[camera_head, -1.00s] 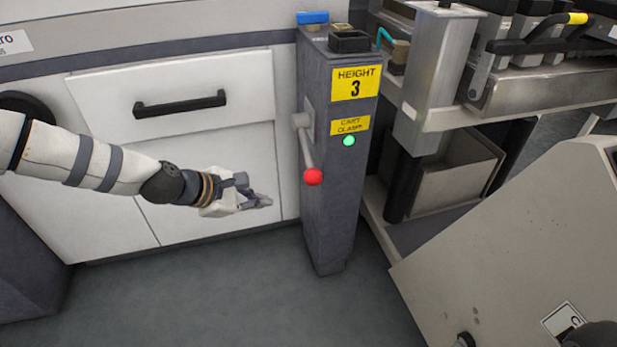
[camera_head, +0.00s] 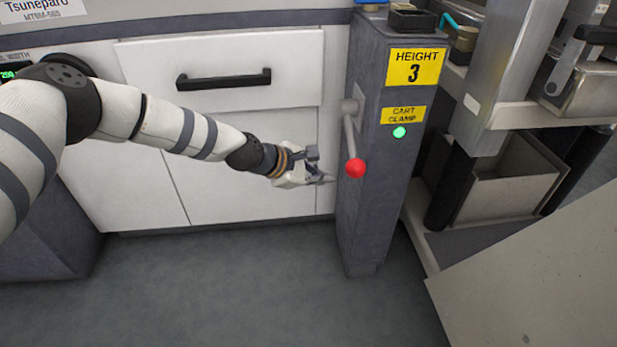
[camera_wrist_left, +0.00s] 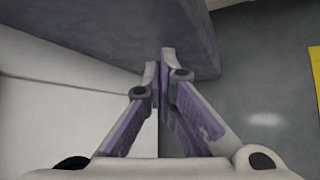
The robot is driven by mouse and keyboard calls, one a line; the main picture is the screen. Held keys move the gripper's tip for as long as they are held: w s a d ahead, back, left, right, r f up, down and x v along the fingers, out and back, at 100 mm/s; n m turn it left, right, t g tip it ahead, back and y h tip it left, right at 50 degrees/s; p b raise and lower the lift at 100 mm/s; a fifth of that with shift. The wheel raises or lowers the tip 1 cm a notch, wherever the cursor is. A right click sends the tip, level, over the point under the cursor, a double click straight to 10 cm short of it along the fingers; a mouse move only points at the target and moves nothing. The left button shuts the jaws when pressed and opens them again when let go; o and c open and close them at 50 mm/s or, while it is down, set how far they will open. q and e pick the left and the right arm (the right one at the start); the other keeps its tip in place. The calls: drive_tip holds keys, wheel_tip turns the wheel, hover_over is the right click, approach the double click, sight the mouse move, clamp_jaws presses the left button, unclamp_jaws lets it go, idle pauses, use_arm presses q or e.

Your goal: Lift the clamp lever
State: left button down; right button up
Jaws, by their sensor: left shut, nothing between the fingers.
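The clamp lever (camera_head: 351,135) is a grey rod that hangs down from a pivot on the left face of the grey post, with a red ball knob (camera_head: 356,168) at its lower end. My left gripper (camera_head: 328,179) is just left of the knob and slightly lower in the head view, apart from it in the picture. Its fingers are shut and empty, pointing toward the post. In the left wrist view the shut fingertips (camera_wrist_left: 164,52) lie before the post's dark surface (camera_wrist_left: 125,28). The lever does not show clearly there. My right gripper is not in view.
The post (camera_head: 385,200) carries yellow "HEIGHT 3" and "CART CLAMP" labels and a lit green lamp (camera_head: 400,132). A white cabinet with a drawer handle (camera_head: 223,79) stands behind my left arm. A trolley with a bin (camera_head: 505,180) is to the right. Open floor (camera_head: 230,290) lies in front.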

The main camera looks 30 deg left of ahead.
use_arm(q)
drive_tip(key=d+r, duration=0.1)
drive_tip(key=d+r+p, duration=0.1)
drive_tip(key=d, duration=0.1)
drive_tip(key=shift+w+r+p, duration=0.15)
drive_tip(key=shift+r+p, duration=0.1)
drive_tip(key=shift+p, duration=0.05)
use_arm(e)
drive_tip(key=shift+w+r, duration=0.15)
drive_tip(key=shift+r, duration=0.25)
use_arm(q)
drive_tip(key=shift+r, duration=0.1)
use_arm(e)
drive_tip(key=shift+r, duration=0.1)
